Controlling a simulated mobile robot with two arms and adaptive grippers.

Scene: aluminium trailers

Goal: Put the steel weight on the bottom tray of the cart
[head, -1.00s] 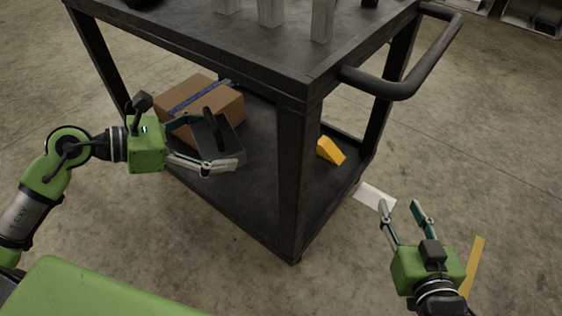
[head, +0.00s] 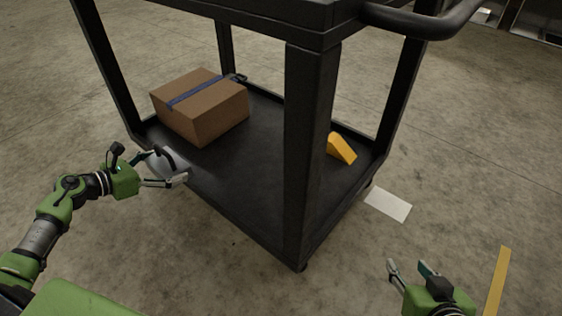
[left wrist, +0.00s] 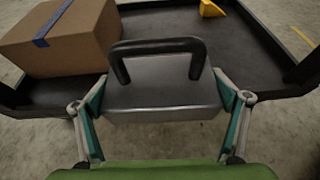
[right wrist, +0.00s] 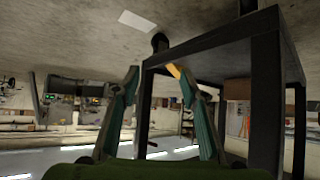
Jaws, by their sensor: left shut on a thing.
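The steel weight (left wrist: 165,90) is a grey block with a black loop handle. My left gripper (head: 168,178) is shut on it, one finger on each side in the left wrist view. In the head view the weight (head: 163,163) is at the near left edge of the cart's bottom tray (head: 225,165), partly hidden by the gripper. I cannot tell whether it touches the tray. The tray is black with a raised rim. My right gripper (head: 408,270) is open and empty, off the cart at the lower right.
A cardboard box (head: 200,108) with a blue strip sits on the tray's far left. A yellow wedge (head: 341,148) is at its right side. A black post (head: 308,150) stands at the near corner. The tray's middle is clear. A white sheet (head: 388,204) lies on the floor.

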